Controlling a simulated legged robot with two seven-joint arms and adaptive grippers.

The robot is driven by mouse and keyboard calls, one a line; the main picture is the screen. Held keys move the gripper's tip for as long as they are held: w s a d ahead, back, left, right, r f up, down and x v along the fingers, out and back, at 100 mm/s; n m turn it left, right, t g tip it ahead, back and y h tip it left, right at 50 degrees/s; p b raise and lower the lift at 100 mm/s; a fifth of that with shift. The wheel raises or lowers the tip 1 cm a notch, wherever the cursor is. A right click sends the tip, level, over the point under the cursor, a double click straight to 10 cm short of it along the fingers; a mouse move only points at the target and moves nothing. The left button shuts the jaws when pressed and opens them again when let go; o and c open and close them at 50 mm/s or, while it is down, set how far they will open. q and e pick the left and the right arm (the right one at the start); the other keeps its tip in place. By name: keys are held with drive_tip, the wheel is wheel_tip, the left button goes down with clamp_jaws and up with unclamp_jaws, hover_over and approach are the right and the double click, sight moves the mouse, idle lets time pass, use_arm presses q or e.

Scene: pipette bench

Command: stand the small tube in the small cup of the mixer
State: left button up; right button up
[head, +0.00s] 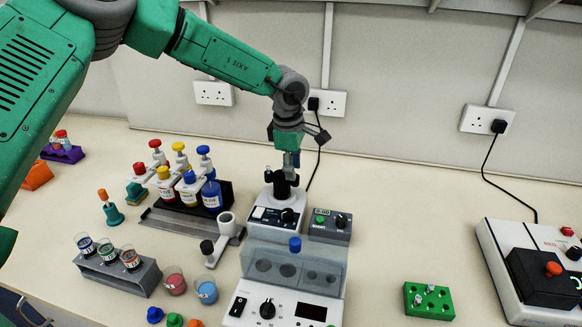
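The mixer (277,214) is a small white and dark unit with a black top, standing behind the glass-fronted white device. Its black cup part (283,187) is partly covered by my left gripper (291,165). My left gripper points down right over this top, with its fingers close to or touching it. The fingers are small and overlap, so I cannot tell whether they hold a tube. My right gripper is out of view.
A control box (330,226) stands right of the mixer, and the white device (290,283) in front. Colored bottles (188,190) stand on a rack to the left, with a grey vial rack (118,272) nearer. A centrifuge-like box (495,245) is at right.

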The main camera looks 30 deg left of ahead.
use_arm(q)
drive_tip(key=shift+d+r, duration=0.15)
drive_tip(key=shift+r, duration=0.15)
wheel_tip(320, 180, up, 11)
drive_tip(key=s, duration=0.1)
drive_tip(key=shift+s+a, duration=0.15)
drive_tip(key=shift+a, duration=0.1)
drive_tip(key=shift+d+r, duration=0.1)
